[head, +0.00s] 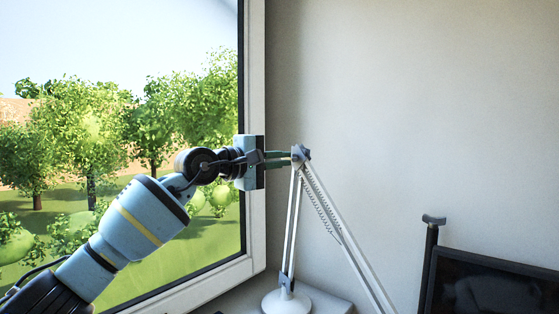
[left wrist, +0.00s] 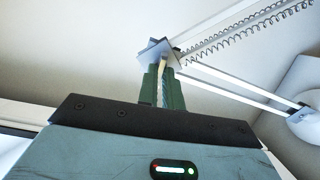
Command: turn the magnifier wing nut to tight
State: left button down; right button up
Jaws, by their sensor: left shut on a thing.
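The magnifier stand is a white jointed lamp-style arm (head: 292,220) with a coil spring, on a round white base (head: 286,302). Its upper joint (head: 301,153) has a small grey-blue piece, which also shows in the left wrist view (left wrist: 157,49). My left gripper (head: 289,157) reaches this joint from the left, its green fingers level. In the left wrist view the fingers (left wrist: 161,82) are shut on a thin pale piece at the joint, which I take as the wing nut. The fingers hide most of it, so its turn angle cannot be told. My right gripper is not in view.
A window with a white frame (head: 255,225) stands close behind my left gripper. A dark screen-like panel (head: 490,290) and a black post with a grey top (head: 433,221) stand at lower right. The space before the plain wall (head: 420,100) is clear.

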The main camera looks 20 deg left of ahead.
pick_arm(q)
jog(key=c, duration=1.6)
grip_release()
jog(key=shift+o, duration=0.2)
jog(key=shift+a, duration=0.1)
